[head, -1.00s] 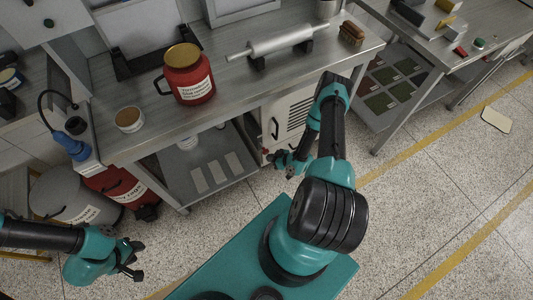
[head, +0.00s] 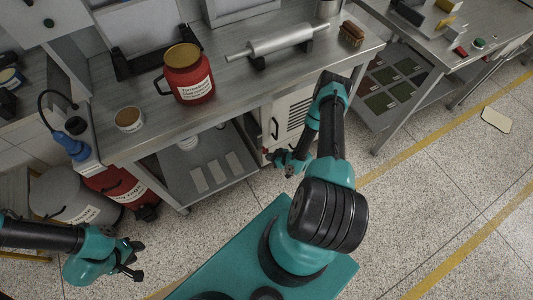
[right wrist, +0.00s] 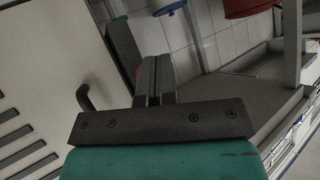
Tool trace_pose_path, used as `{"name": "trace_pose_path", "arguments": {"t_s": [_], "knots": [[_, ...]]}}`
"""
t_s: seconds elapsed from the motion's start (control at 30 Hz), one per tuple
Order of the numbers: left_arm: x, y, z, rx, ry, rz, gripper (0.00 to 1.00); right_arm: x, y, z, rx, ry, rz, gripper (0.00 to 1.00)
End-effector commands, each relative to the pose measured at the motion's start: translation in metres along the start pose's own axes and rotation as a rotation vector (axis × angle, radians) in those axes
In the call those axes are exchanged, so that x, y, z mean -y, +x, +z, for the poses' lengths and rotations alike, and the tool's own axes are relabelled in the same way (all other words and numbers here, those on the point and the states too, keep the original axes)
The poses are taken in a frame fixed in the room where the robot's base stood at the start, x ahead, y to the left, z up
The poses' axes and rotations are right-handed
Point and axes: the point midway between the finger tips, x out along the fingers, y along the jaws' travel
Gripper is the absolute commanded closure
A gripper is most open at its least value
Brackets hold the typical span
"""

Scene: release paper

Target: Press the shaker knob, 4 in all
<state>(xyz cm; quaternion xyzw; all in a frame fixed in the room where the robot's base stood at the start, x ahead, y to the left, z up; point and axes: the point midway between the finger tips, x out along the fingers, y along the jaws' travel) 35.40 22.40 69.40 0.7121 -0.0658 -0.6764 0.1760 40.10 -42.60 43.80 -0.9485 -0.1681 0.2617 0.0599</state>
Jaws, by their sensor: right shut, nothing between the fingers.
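No shaker knob can be made out for certain. A dark round knob (head: 75,125) sits on a pale box at the left end of the bench, beside a blue plug-like part; I cannot tell whether it belongs to a shaker. My right gripper (head: 280,158) is low in front of the vented cabinet under the bench, well away from that knob. In the right wrist view its fingers (right wrist: 153,75) are together and hold nothing. My left gripper (head: 136,260) is over the floor at the lower left, with its fingertips apart and nothing between them.
The steel bench (head: 235,95) carries a red jar (head: 188,77), a small tub (head: 129,119), a roller (head: 275,43) and a brush (head: 351,34). The vented cabinet (head: 290,115) stands beneath. A grey bin (head: 75,195) and red container (head: 125,185) stand left. The right floor is mostly clear.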

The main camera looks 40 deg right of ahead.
Motion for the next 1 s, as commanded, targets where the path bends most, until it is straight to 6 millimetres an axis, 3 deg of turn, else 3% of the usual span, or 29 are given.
{"name": "trace_pose_path", "arguments": {"t_s": [1.0], "knots": [[0.0, 0.0, 0.0, 0.0, 0.0, 0.0, 0.61, -0.005, 0.0068, -0.0054, -0.001, 0.0, 0.0, 1.0]]}}
